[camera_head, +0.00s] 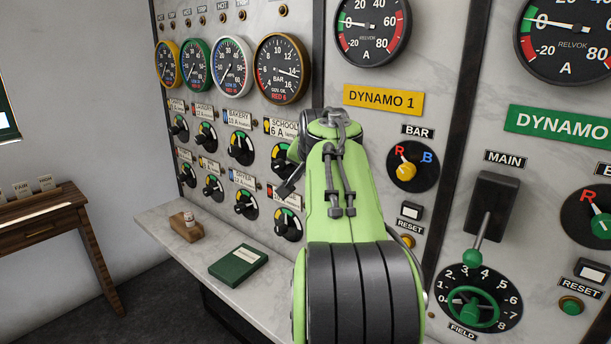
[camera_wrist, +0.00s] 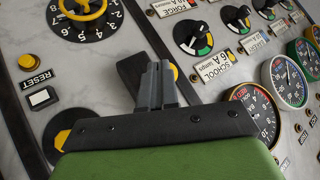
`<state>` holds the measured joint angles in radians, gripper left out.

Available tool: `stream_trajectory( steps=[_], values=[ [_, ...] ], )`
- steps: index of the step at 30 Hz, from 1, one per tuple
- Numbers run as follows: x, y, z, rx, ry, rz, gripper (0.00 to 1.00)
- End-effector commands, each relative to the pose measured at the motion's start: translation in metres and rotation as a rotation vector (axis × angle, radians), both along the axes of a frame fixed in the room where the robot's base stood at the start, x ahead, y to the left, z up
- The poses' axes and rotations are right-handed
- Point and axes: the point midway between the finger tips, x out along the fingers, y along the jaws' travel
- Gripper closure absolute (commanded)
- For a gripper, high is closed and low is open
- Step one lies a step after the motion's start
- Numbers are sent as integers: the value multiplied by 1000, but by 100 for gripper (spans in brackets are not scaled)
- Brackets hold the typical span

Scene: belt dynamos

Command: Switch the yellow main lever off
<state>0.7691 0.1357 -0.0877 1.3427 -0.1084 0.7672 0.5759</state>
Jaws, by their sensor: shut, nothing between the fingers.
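The yellow main lever is hidden behind my arm in the camera_head view. In the camera_wrist view a dark switch block (camera_wrist: 130,72) stands out from the marble panel just behind my fingers, and a bit of yellow knob (camera_wrist: 174,71) shows beside the fingertips. The lever's rod is hidden there, so I cannot tell its position or whether I touch it. My gripper (camera_wrist: 159,72) is shut and empty, right in front of the block. In the camera_head view its dark fingers (camera_head: 289,188) point left, past my green wrist.
The yellow DYNAMO 1 plate (camera_head: 383,100) sits above a yellow bar selector (camera_head: 406,171). A green main lever (camera_head: 474,255) hangs down over a green field wheel (camera_head: 474,305). A ledge (camera_head: 160,225) carries a green book (camera_head: 238,264) and a wooden block (camera_head: 186,229). Feeder knobs (camera_head: 241,149) stand left.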

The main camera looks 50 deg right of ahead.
Motion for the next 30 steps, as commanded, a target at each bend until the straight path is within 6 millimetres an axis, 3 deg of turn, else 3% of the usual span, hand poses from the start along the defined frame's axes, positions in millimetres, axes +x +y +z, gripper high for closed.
stream_trajectory(
  steps=[1,9,21,30],
  values=[
    [1,-1,-23,-38,-1,0,100],
    [0,-5,-56,-260,-8,-5,100],
    [-2,-11,-80,-499,-12,-12,100],
    [-3,-15,-88,-531,-16,-17,100]
  ],
)
